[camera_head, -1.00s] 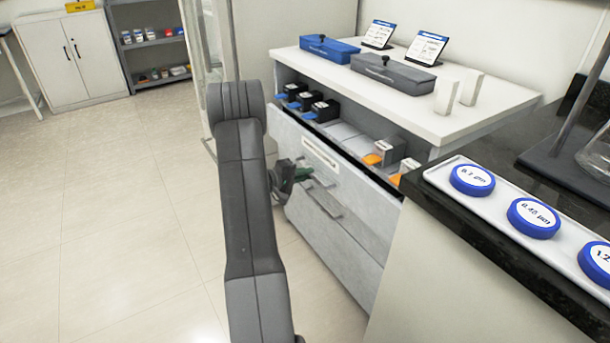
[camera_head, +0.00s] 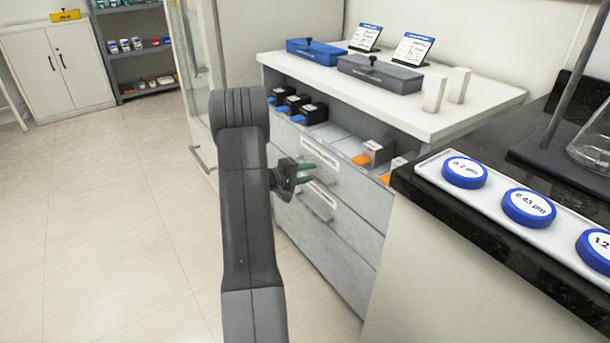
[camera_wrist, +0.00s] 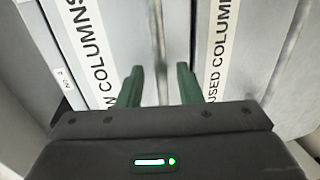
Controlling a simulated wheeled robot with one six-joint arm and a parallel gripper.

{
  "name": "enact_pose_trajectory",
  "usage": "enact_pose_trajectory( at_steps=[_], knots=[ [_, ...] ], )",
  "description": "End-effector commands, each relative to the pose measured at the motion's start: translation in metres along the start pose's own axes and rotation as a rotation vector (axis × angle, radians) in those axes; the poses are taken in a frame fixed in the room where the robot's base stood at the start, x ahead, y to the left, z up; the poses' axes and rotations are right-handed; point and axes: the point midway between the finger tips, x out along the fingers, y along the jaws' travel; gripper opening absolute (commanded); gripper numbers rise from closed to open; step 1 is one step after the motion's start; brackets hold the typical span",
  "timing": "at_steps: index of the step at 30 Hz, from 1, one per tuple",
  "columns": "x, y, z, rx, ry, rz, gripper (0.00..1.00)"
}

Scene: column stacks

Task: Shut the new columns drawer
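The new columns drawer (camera_head: 345,178) is the upper drawer of the grey cabinet under the white counter. Black boxes with blue ends (camera_head: 297,105) and boxes with orange ends (camera_head: 372,152) show above its front, so it looks partly open; how far is unclear. Its label, partly cut off, also shows in the wrist view (camera_wrist: 88,45). My gripper (camera_head: 306,173) is at the drawer front by the handle (camera_head: 320,152). In the wrist view my two green fingers (camera_wrist: 158,82) are apart, with a blurred grey strip between them; contact is unclear.
The used columns drawer (camera_head: 345,235) lies below, with its label in the wrist view (camera_wrist: 222,45). A dark bench (camera_head: 440,215) with a white tray of blue discs stands close at the right. Blue (camera_head: 322,52) and grey (camera_head: 380,73) boxes sit on the counter. Floor at left is clear.

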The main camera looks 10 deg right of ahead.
Motion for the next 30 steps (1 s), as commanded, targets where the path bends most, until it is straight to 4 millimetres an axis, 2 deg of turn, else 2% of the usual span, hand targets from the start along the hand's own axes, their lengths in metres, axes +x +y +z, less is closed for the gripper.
enact_pose_trajectory(
  at_steps=[7,11,24,30],
  knots=[
    [-0.002,0.000,0.000,-0.001,0.001,0.000,0.32],
    [-0.013,0.000,-0.001,-0.002,0.003,-0.001,0.32],
    [-0.107,0.001,-0.001,-0.002,0.004,0.000,0.32],
    [-0.131,0.001,0.000,-0.001,0.000,0.000,0.32]
  ],
)
